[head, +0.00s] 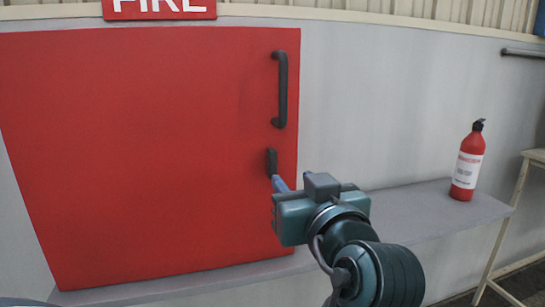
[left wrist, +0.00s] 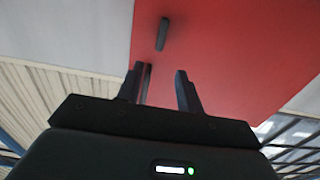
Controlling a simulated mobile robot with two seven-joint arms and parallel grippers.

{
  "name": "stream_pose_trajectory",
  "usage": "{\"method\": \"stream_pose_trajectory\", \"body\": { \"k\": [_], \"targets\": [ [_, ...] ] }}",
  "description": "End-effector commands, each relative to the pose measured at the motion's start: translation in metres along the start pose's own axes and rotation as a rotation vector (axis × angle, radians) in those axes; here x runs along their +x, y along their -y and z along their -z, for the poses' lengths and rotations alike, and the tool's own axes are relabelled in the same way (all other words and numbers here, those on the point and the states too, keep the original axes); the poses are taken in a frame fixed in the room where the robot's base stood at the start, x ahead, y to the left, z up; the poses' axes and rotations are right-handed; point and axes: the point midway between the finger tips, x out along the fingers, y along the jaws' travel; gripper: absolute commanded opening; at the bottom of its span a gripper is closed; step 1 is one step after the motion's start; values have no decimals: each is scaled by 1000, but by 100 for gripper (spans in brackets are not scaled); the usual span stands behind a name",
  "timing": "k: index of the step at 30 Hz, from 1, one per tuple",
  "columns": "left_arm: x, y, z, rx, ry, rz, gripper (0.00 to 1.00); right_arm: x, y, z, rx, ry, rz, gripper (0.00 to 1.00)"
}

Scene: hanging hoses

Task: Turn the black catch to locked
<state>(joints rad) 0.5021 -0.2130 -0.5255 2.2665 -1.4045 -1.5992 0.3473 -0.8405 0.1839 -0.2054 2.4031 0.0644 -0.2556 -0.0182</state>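The black catch (head: 271,162) is a short dark bar standing upright near the right edge of the red door (head: 130,150). My left gripper (head: 280,184) is just below and right of the catch in the head view, with its fingers pointing toward the door. In the left wrist view the catch (left wrist: 163,33) lies beyond the fingertips, apart from them. The fingers of my left gripper (left wrist: 163,82) are spread with nothing between them. The long black door handle (head: 281,90) is above the catch. My right gripper is not in view.
A grey ledge (head: 420,212) runs under the door and to the right. A red fire extinguisher (head: 467,162) stands on it. A FIRE sign (head: 160,8) is above the door. A wooden-framed stand (head: 512,205) is at the far right.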

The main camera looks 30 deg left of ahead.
Motion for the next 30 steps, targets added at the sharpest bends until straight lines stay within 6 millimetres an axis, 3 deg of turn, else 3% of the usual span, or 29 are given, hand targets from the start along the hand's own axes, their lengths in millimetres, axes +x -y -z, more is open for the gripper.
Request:
{"method": "stream_pose_trajectory", "body": {
  "k": [9, 15, 21, 30],
  "targets": [
    [66, 1, 1, 4, -4, 4, 36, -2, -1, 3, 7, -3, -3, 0],
    [100, 1, 1, 5, -3, 2, 36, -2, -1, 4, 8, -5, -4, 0],
    [116, 0, 0, 2, -2, 0, 36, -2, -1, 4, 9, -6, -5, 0],
    [118, 0, 0, 2, -2, -1, 36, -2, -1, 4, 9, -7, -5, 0]
  ]
}}
